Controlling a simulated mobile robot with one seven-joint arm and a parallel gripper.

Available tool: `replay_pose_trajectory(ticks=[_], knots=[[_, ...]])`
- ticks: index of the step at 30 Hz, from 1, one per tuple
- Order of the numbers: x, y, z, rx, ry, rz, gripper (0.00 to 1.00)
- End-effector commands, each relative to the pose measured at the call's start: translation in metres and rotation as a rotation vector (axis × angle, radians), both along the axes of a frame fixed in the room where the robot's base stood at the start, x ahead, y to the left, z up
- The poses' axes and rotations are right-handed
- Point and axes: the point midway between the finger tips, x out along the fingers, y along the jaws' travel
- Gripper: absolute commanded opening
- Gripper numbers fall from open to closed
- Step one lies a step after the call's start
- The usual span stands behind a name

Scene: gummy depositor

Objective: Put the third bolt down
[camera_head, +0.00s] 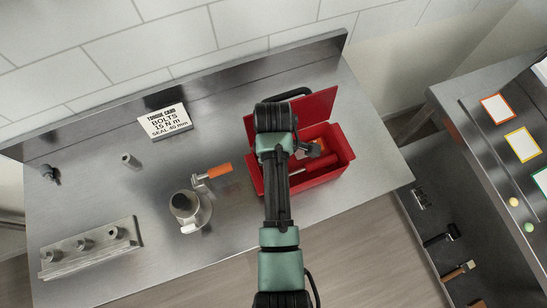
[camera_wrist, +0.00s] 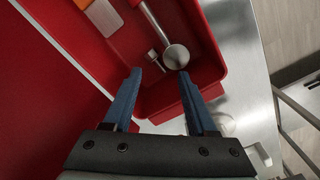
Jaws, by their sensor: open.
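My gripper (camera_wrist: 159,75) is open, its two blue fingers apart over the red toolbox (camera_wrist: 212,75), with nothing held between them. A small metal piece that looks like a bolt (camera_wrist: 152,57) lies in the toolbox just beyond the fingertips, beside a round metal head (camera_wrist: 176,57) on a handle. In the head view my arm covers part of the open toolbox (camera_head: 343,158), and my fingers are hidden. A metal block (camera_head: 88,250) at the front left of the bench carries three round metal pieces; I cannot tell whether they are bolts.
A metal pot-like part with an orange handle (camera_head: 219,170) stands left of the toolbox. A small upright cylinder (camera_head: 130,161) and a sign (camera_head: 165,121) stand farther left. The toolbox lid (camera_head: 322,108) is up. A second bench (camera_head: 490,145) with cards is at right.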

Motion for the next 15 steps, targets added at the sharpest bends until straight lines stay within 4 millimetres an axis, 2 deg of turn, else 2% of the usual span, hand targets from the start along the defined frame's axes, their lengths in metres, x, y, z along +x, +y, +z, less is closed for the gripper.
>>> replay_pose_trajectory(ticks=[5,10,12,15], knots=[[0.002,0.000,0.034,0.000,-0.008,0.000,0.58],[0.002,0.000,0.076,0.000,-0.009,0.001,0.58],[0.001,0.000,0.099,0.000,-0.004,0.000,0.58],[-0.001,0.000,0.112,0.001,0.002,0.000,0.58]])
